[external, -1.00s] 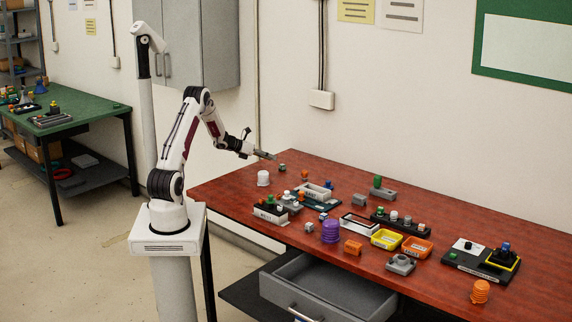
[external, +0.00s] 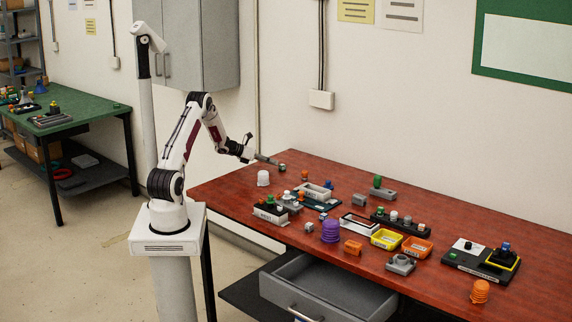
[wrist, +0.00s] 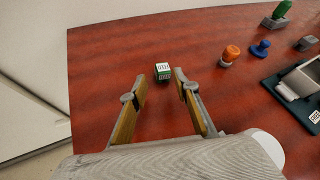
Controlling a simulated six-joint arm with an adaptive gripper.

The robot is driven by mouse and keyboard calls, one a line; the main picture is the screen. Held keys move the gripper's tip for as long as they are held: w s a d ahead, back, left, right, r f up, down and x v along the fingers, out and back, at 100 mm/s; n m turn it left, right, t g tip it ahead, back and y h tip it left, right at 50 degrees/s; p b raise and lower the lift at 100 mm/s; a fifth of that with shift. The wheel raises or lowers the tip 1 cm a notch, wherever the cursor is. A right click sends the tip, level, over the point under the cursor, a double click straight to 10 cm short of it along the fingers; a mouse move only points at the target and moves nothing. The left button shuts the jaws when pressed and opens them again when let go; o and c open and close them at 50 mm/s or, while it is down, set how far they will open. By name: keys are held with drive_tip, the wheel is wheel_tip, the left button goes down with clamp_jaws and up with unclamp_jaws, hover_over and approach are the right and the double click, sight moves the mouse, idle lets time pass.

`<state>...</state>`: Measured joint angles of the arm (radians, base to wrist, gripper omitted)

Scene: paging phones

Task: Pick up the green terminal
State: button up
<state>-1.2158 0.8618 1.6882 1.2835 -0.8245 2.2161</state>
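The green terminal (wrist: 162,73) is a small green block with a white, dark-marked face. It lies on the red-brown table near its far edge; in the external view it is a small dark green piece (external: 282,168). My gripper (wrist: 160,83) is open in the wrist view, with the block just beyond and between its two fingertips. The fingers do not visibly touch it. In the external view my gripper (external: 272,161) reaches low over the table's far left part, close beside the block.
An orange knob (wrist: 231,54) and a blue knob (wrist: 260,48) are to the right in the wrist view. Another green piece stands on a grey block (wrist: 274,22). The table around the terminal is clear.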

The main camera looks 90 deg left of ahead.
sight(281, 165)
drive_tip(key=shift+w+f, duration=0.1)
drive_tip(key=shift+w, duration=0.1)
drive_tip(key=shift+x, duration=2.45)
drive_tip(key=shift+d, duration=0.1)
drive_tip(key=c, duration=0.8)
